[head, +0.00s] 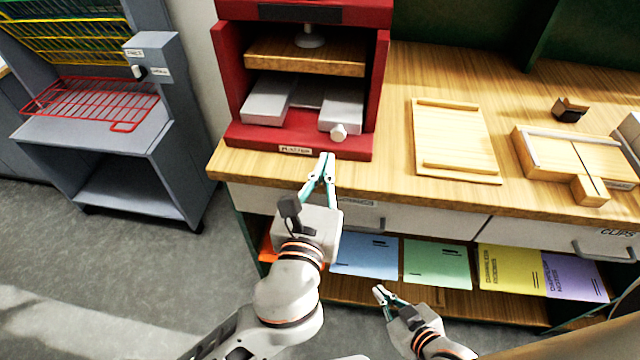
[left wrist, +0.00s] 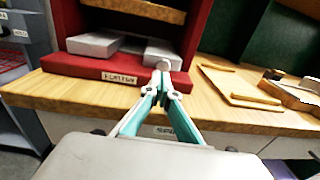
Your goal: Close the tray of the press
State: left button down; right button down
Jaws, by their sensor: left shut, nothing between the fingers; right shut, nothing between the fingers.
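The red press (head: 228,75) stands at the back of the wooden bench. It has a wooden plate (head: 305,57) inside, with grey blocks (head: 265,100) below it. Its low red front part (head: 250,138), which I take for the tray, carries a label and juts forward over the bench; how far it is out I cannot tell. A pale round knob (head: 338,132) is at its right. My left gripper (head: 327,156) is shut and empty, just in front of the knob; in the left wrist view its tips (left wrist: 163,70) overlap the knob. My right gripper (head: 380,291) is shut and empty, low in front of the shelf.
A wooden board (head: 455,140) and a wooden jig (head: 572,165) lie on the bench right of the press. Drawers (head: 440,222) and coloured folders (head: 437,262) are below the benchtop. A grey rack with a red wire shelf (head: 95,100) stands left. Bare benchtop (head: 395,150) lies beside the press.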

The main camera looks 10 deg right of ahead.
aim_at(334, 135)
pick_arm(q)
jog(key=x, duration=0.4)
jog(key=shift+w, duration=0.25)
jog(key=shift+b+x, duration=0.3)
jog(key=shift+x, duration=0.5)
